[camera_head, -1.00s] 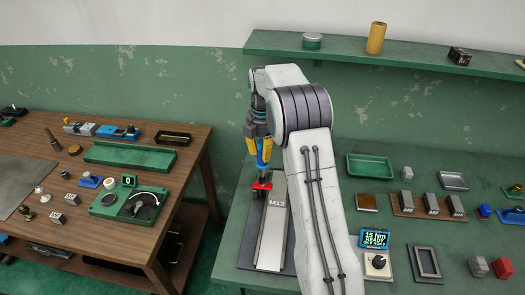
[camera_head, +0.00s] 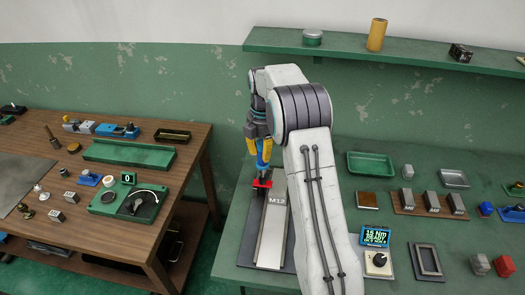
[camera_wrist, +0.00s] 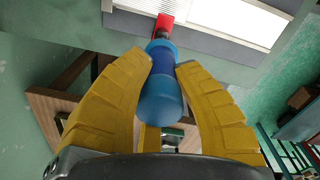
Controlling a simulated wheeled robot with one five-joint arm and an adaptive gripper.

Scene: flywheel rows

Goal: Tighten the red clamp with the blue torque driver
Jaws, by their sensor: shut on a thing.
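My gripper (camera_head: 259,148) has its yellow fingers shut on the blue torque driver (camera_wrist: 160,95), seen from behind in the wrist view. The driver also shows below the fingers in the head view (camera_head: 263,160) and points down. The red clamp (camera_head: 262,183) sits on the far end of a pale metal bar marked M12 (camera_head: 271,235). It also shows in the wrist view (camera_wrist: 163,22), at the far end of the driver. The driver's tip is at the clamp; I cannot tell whether it is seated on it.
A small display (camera_head: 375,236) reads 15 Nm READY, above a box with a black knob (camera_head: 378,262). Right of my arm lie a green tray (camera_head: 370,165), several grey blocks and an empty frame (camera_head: 427,260). A wooden table (camera_head: 130,235) stands left, across a gap. A shelf (camera_head: 400,60) runs above.

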